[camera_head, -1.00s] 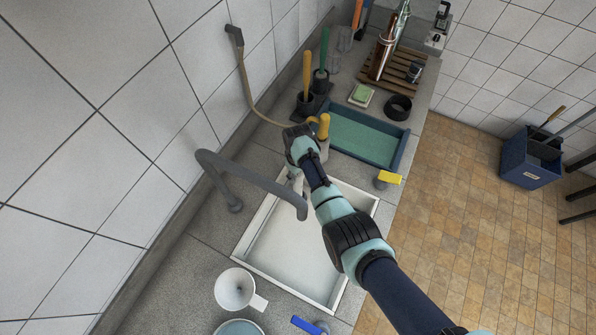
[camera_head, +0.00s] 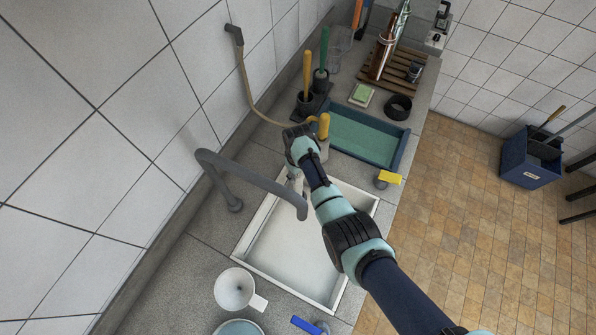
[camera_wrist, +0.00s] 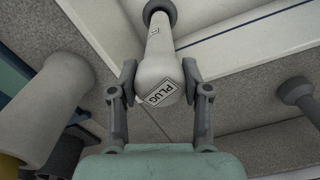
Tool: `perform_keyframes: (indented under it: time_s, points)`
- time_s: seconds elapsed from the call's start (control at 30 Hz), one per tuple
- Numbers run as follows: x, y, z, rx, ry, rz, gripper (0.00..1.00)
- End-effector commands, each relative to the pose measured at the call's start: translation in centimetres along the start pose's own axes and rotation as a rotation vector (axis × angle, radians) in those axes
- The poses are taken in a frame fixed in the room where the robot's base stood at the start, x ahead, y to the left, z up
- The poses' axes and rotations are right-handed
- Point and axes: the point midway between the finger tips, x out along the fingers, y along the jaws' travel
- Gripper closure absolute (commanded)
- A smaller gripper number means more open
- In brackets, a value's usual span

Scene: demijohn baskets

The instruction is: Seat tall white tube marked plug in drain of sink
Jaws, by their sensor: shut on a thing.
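The white tube (camera_wrist: 157,58) bears a PLUG label and has a dark round end (camera_wrist: 158,10) pointing away from me. My gripper (camera_wrist: 159,78) is shut on it near its labelled end, one finger on each side. In the head view my gripper (camera_head: 299,160) is at the far-left corner of the sink, with part of the tube (camera_head: 294,182) showing below it. The tube's dark end shows against the white sink in the wrist view. The white sink (camera_head: 270,262) is set in the grey counter. I cannot make out the drain in either view.
A grey tap (camera_head: 250,178) arches over the sink's left side. A pale container with a yellow top (camera_head: 323,126) stands close beyond my gripper. Further back is a blue tray (camera_head: 398,145); a yellow-headed tool (camera_head: 390,178) is at right.

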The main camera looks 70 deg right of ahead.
Motion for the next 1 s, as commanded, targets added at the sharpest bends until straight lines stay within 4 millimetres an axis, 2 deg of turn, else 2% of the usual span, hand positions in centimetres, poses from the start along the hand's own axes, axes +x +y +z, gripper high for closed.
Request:
perform_keyframes:
  time_s: [0.33,1.0]
  points:
    - [-0.8,0.0,0.0,0.0,0.001,0.0,1.0]
    - [-4.8,0.0,0.0,0.0,0.001,0.0,1.0]
